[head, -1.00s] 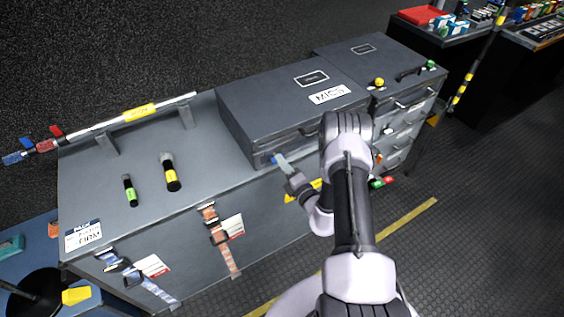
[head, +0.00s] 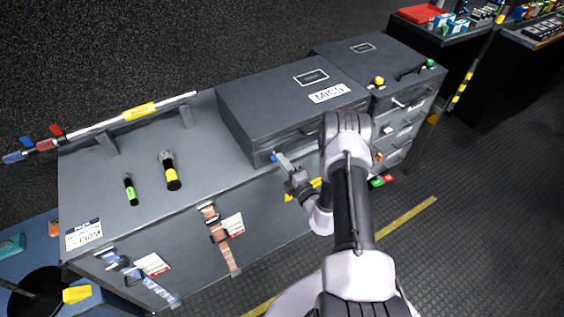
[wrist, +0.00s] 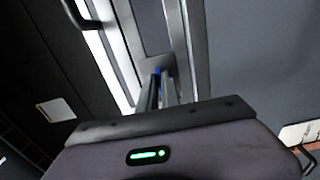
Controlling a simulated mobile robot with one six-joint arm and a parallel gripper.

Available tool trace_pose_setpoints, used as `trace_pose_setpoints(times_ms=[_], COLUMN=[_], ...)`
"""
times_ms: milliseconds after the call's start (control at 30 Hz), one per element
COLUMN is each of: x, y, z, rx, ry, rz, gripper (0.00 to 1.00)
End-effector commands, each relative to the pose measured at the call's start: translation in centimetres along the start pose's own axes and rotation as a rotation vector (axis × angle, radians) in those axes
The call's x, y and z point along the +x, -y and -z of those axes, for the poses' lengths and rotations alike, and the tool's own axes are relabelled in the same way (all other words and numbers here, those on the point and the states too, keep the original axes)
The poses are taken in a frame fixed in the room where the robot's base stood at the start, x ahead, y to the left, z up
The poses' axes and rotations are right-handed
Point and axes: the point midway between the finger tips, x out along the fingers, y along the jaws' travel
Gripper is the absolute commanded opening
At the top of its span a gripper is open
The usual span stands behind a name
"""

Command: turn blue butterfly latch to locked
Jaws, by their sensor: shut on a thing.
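The blue butterfly latch (head: 274,157) is a small blue piece on the front face of the dark case labelled MICS (head: 296,108), near its left end. My gripper (head: 282,160) is at the latch, its fingers pointing up and left at the case front. In the wrist view a little blue shows at the fingertips of my gripper (wrist: 163,84), which are close together on the latch (wrist: 157,70). Most of the latch is hidden by the fingers, so its angle cannot be told.
A drawer unit (head: 400,100) stands right of the case, with yellow and green knobs on top. Two microphones (head: 172,172) lie on the bench (head: 110,165) to the left. Straps (head: 217,235) hang on the bench front. The floor (head: 450,250) at right is open.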

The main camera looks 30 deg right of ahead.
Motion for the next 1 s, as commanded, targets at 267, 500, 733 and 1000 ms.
trace_pose_setpoints(times_ms=[267,500,733,1000], x=[-0.1,-0.1,-4.4,-13.1], y=[0.1,0.0,-0.1,-0.2], z=[0.1,0.0,-0.2,-0.2], rx=[0.001,0.000,0.004,0.005], ry=[-0.001,0.000,0.005,0.008], rz=[0.002,0.001,0.005,0.005], gripper=[0.29,0.29,0.29,0.29])
